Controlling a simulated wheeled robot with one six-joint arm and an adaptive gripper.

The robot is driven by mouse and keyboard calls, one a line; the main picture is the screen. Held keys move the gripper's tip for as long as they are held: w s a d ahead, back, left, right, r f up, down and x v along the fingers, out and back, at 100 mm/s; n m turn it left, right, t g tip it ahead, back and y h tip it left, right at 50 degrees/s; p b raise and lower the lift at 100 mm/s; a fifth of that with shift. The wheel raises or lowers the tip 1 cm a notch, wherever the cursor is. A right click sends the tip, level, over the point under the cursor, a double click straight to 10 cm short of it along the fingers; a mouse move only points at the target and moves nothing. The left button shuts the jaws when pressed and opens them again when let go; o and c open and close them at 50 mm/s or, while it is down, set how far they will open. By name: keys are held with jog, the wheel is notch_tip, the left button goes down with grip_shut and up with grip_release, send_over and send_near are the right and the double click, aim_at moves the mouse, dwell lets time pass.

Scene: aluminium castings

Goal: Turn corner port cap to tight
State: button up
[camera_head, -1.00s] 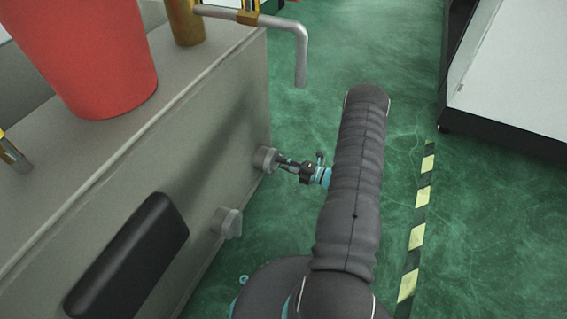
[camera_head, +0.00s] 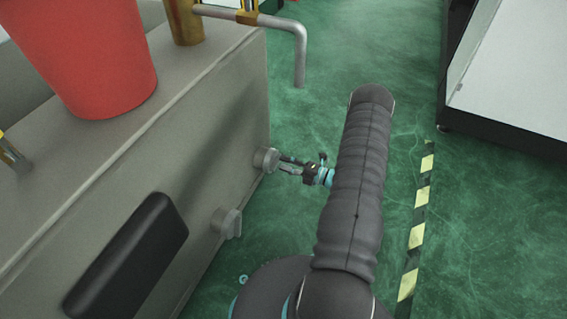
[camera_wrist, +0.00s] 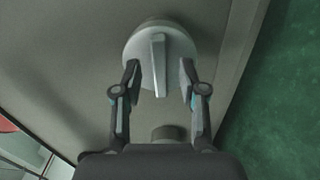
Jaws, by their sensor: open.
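The corner port cap (camera_head: 265,160) is a round grey knob on the side wall of the grey casting (camera_head: 205,130), near its far corner. In the wrist view the cap (camera_wrist: 176,36) is a disc with a raised straight bar (camera_wrist: 159,65) across its face, standing about upright in the picture. My gripper (camera_wrist: 160,75) is open, with one finger on each side of the bar and a gap on both sides. In the head view my gripper (camera_head: 284,164) points at the cap. Whether the fingertips touch the disc I cannot tell.
A second grey cap (camera_head: 227,222) sits nearer on the same wall, beside a black handle-like block (camera_head: 128,255). A red tapered vessel (camera_head: 85,55) stands on top. A bent grey pipe (camera_head: 300,55) overhangs near the corner.

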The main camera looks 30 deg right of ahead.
jog(key=v, duration=1)
jog(key=shift+s+d, duration=0.25)
jog(key=s+a+f+n+g+y, duration=0.25)
jog(key=s+a+n+g, duration=0.2)
jog(key=n, duration=0.45)
jog(key=s+a+r+n+g+h, duration=0.1)
jog(key=s+a+r+n+g, duration=0.45)
jog(key=r+n+g, duration=0.55)
jog(key=s+a+r+n+t+h+p, duration=0.2)
jog(key=s+a+r+n+h, duration=0.1)
jog(key=r+n, duration=0.6)
jog(key=s+a+r+n+t+h+p, duration=0.2)
jog(key=a+r+n+h, duration=0.3)
jog(key=r, duration=1.2)
jog(key=s+a+r+n+t+h+p, duration=0.2)
jog(key=a+r+n, duration=0.5)
jog(key=r+n, duration=0.5)
jog(key=shift+s+a+r+n+t+h, duration=0.15)
jog(key=shift+s+r+n+t+h, duration=0.25)
jog(key=shift+s+r+h, duration=0.6)
